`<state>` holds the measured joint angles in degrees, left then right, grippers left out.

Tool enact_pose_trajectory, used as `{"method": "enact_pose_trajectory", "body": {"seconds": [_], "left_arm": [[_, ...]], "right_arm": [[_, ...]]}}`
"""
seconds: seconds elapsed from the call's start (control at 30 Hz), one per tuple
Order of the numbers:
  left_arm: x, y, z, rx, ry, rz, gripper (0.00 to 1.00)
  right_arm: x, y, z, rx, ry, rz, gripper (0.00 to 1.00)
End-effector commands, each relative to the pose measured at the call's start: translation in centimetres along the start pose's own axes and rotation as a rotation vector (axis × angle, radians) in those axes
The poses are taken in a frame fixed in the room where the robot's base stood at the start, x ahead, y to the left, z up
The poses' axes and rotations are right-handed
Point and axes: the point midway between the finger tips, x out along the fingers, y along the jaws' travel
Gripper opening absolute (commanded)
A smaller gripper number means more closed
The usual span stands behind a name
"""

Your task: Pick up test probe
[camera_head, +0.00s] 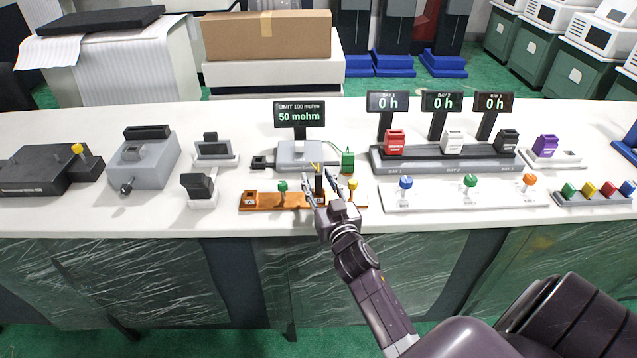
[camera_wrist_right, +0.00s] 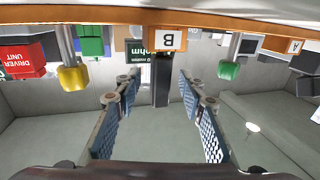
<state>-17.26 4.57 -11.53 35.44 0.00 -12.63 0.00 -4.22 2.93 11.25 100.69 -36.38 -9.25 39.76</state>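The likely test probe is a black upright piece (camera_head: 319,182) with thin yellow prongs on top, standing at the orange rack (camera_head: 262,201). It also shows as a dark bar (camera_wrist_right: 160,82) in the wrist view, which looks upside down. My right gripper (camera_head: 324,192) is at the rack's front with its fingers around the black piece. In the wrist view my right gripper (camera_wrist_right: 158,92) is open, and the bar sits between the fingertips with gaps on both sides. The probe's lower part is hidden by the gripper in the head view. My left gripper is not in view.
A green knob (camera_head: 283,186) and a yellow knob (camera_head: 352,185) flank the probe closely. Behind is a grey tester (camera_head: 300,152) with a display reading 50 mohm (camera_head: 300,116). A white strip (camera_head: 440,196) with coloured knobs lies to the right. The white counter's (camera_head: 150,215) front edge is clear.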

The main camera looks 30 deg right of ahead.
Motion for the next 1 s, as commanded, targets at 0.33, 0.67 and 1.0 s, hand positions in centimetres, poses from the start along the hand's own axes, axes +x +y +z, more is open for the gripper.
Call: {"method": "enact_pose_trajectory", "body": {"seconds": [0.33,0.67,1.0], "left_arm": [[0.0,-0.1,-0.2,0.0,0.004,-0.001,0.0],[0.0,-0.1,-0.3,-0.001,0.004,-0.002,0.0],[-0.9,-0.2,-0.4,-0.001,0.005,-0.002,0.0]], "right_arm": [[0.0,0.0,0.0,0.0,0.0,0.0,0.0],[0.0,0.0,-0.1,0.0,0.001,0.0,0.0],[0.0,0.0,-4.2,-0.003,0.006,-0.001,0.0]]}}
